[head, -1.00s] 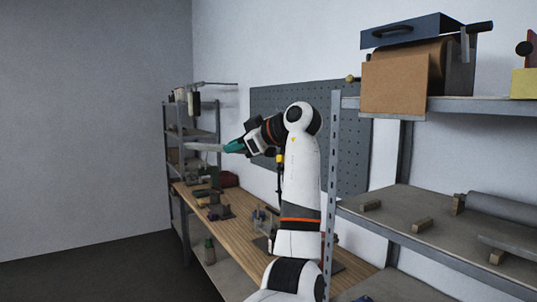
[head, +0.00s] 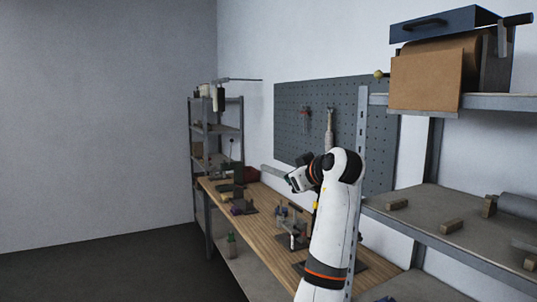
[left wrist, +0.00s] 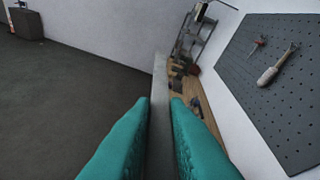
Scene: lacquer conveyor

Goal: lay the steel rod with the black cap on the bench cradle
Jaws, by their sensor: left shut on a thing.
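A grey steel rod (left wrist: 158,88) runs straight out from between the teal fingers of my left gripper (left wrist: 158,112), which is shut on it in the left wrist view. In the head view my left gripper (head: 300,180) is above the bench, and part of the rod (head: 272,172) sticks out to its left. I cannot see a black cap on it. A small metal fixture (head: 291,228) with uprights stands on the wooden bench; I cannot tell whether it is the cradle. My right gripper is out of view.
The wooden bench (head: 262,238) carries several tools and dark fixtures (head: 240,206) toward its far end. A shelf rack (head: 215,130) stands beyond it. A pegboard (head: 300,95) hangs behind. The near right shelf (head: 425,205) holds wooden blocks and a grey cylinder (head: 517,206).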

